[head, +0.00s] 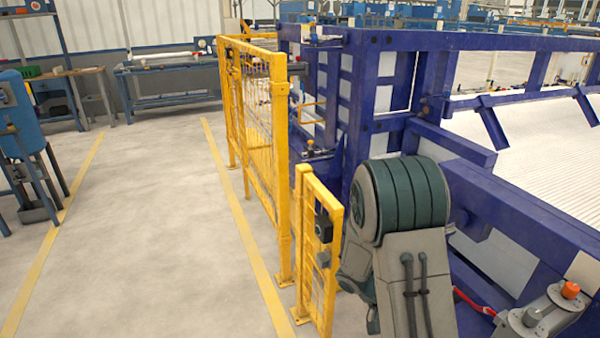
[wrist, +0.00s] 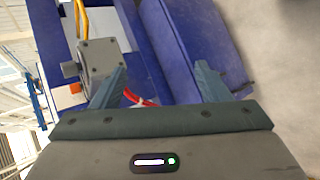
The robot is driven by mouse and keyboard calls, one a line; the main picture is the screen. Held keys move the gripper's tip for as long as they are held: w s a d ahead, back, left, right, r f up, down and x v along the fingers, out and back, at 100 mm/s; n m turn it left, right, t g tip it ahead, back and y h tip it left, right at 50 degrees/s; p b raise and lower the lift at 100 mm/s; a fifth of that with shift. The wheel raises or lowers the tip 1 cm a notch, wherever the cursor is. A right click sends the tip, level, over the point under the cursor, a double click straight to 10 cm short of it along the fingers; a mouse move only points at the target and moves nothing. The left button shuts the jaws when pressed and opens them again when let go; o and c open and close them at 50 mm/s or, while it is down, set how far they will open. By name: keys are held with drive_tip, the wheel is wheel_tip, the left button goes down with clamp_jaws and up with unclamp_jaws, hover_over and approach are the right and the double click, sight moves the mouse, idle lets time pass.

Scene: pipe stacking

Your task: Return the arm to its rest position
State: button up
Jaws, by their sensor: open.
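My gripper (wrist: 160,88) shows in the wrist view with its two fingers wide apart and nothing between them. Beyond the fingers are a blue beam (wrist: 195,50) and a grey box (wrist: 103,58) with a red cable below it. In the head view my arm is bent at the lower right, with its dark green joint and grey link close to the blue machine frame (head: 520,215). My gripper is not visible in the head view.
A yellow mesh fence (head: 283,170) and a small yellow gate (head: 302,250) stand left of my arm. A grey fitting with an orange knob (head: 570,290) sits at the lower right. The floor (head: 150,230) left of the fence is clear. A blue tank (head: 18,110) stands far left.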

drive_tip(key=s+a+r+n+t+y+p, duration=0.1)
drive_tip(key=s+a+r+t+y+p, duration=0.1)
drive_tip(key=r, duration=0.6)
drive_tip(key=s+a+r+n+t+y+p, duration=0.1)
drive_tip(key=s+a+r+t+y+p, duration=0.2)
drive_tip(key=a+r, duration=0.3)
drive_tip(key=s+a+r+t+y+p, duration=0.2)
drive_tip(key=s+a+r+y+p, duration=0.1)
drive_tip(key=r, duration=0.9)
drive_tip(key=shift+s+a+r+n+y, duration=0.2)
drive_tip(key=shift+s+a+n+y, duration=0.2)
drive_tip(key=shift+s+a+y, duration=0.5)
drive_tip(key=shift+s+d, duration=0.2)
